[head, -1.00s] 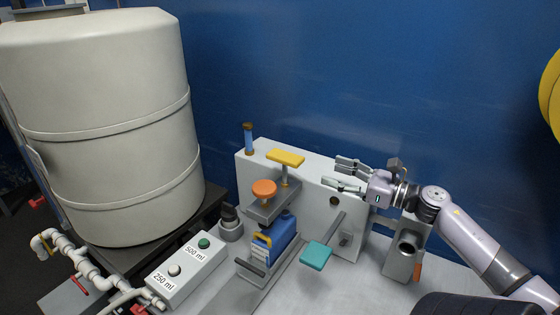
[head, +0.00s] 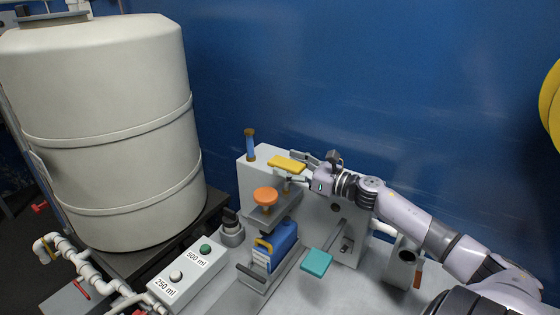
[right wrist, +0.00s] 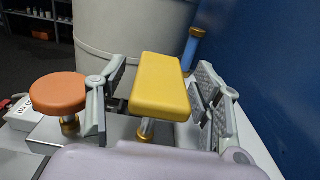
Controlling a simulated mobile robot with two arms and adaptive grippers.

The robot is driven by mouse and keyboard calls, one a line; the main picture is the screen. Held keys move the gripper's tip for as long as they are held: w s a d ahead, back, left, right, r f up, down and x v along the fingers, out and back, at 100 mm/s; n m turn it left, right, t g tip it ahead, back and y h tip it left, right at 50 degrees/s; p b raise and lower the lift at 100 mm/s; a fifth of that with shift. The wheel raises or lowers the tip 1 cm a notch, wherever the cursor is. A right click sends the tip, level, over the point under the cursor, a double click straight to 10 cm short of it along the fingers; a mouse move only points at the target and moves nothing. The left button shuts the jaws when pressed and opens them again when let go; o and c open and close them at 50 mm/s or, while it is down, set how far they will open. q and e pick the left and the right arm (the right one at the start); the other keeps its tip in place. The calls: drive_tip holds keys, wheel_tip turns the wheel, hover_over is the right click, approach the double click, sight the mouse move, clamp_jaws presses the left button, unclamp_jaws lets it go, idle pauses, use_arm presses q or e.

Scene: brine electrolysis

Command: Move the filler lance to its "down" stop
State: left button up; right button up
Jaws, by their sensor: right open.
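The filler machine (head: 340,225) is a pale grey housing against the blue wall. A flat yellow handle (head: 285,163) stands on a short metal post at its top; which part is the lance is not labelled. My right gripper (head: 297,168) is open at the yellow handle. In the right wrist view the yellow handle (right wrist: 159,85) sits between the two spread fingers, with a visible gap on the right side and the left finger close. An orange round knob (head: 265,195) stands in front and shows left of the left finger. My left gripper is not in view.
A blue container (head: 284,238) stands below the orange knob. A teal paddle (head: 316,262) sticks out in front. A blue tube with brown caps (head: 250,145) rises behind the handle. A button box (head: 188,273) and a large white tank (head: 100,130) are at the left.

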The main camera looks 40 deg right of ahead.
sight(271, 159)
drive_tip(key=shift+p+x, duration=0.3)
drive_tip(key=shift+x, duration=1.35)
drive_tip(key=shift+c, duration=0.2)
clamp_jaws()
